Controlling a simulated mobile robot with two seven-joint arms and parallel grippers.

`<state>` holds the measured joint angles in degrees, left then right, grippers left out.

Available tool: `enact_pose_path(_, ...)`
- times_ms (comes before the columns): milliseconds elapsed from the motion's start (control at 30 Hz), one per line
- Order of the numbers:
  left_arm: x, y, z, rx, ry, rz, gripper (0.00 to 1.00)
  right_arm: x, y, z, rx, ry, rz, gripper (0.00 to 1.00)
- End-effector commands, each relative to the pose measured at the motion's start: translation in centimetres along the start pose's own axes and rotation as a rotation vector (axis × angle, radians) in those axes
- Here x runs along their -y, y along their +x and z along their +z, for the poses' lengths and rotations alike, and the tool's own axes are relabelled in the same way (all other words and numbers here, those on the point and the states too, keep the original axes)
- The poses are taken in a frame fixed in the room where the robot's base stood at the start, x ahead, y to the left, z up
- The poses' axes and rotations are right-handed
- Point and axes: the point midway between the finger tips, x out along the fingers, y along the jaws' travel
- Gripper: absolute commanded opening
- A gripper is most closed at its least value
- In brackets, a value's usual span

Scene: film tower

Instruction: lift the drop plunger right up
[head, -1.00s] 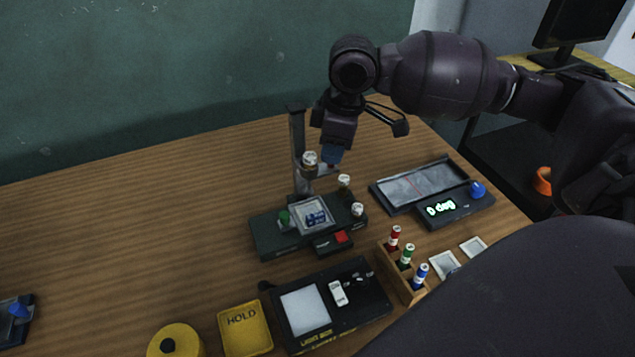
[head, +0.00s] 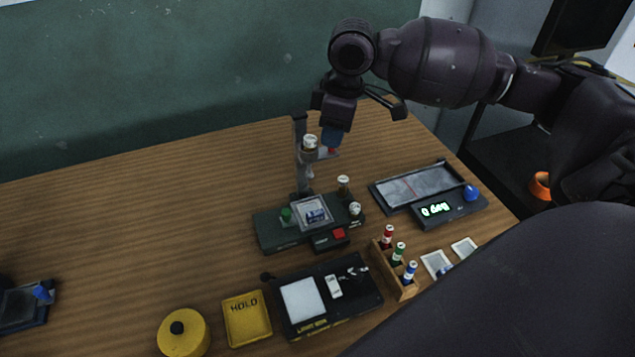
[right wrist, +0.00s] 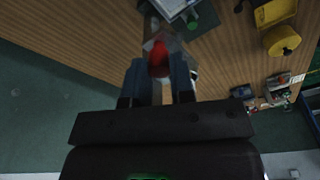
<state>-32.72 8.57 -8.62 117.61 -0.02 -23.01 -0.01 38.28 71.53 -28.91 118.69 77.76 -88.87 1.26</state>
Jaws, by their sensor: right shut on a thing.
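The film tower has a grey upright post (head: 299,150) on a dark base (head: 268,238). Near the top of the post is a carriage holding a white-capped vial (head: 310,142). In the right wrist view my right gripper (right wrist: 160,75) is shut on this red knob (right wrist: 160,52). The fingers hide part of it. My left gripper is not in view.
A clear square tray (head: 313,212) and a red button (head: 338,233) are on the base. A digital gauge (head: 437,210) is to the right. A vial rack (head: 398,270), light box (head: 335,310) and yellow HOLD tray (head: 247,320) are nearer.

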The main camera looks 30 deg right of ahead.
Motion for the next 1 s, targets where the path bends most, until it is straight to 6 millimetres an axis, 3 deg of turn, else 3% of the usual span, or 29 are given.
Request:
enact_pose_path(33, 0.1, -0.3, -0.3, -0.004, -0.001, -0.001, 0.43, 0.0, -0.6, -0.1, -0.004, 0.000, 0.003, 0.06)
enact_pose_path(67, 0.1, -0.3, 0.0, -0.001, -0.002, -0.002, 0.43, 0.0, -0.6, -0.1, -0.003, 0.000, 0.002, 0.24)
enact_pose_path(200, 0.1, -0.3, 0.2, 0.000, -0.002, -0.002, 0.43, 0.0, -0.2, -0.1, -0.001, 0.000, 0.000, 0.45)
enact_pose_path(567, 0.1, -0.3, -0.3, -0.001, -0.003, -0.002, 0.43, 0.0, -0.5, -0.1, -0.001, 0.000, 0.001, 0.45)
enact_pose_path(1000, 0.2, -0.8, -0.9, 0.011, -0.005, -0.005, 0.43, 0.0, -2.7, -0.4, -0.003, 0.001, 0.003, 0.45)
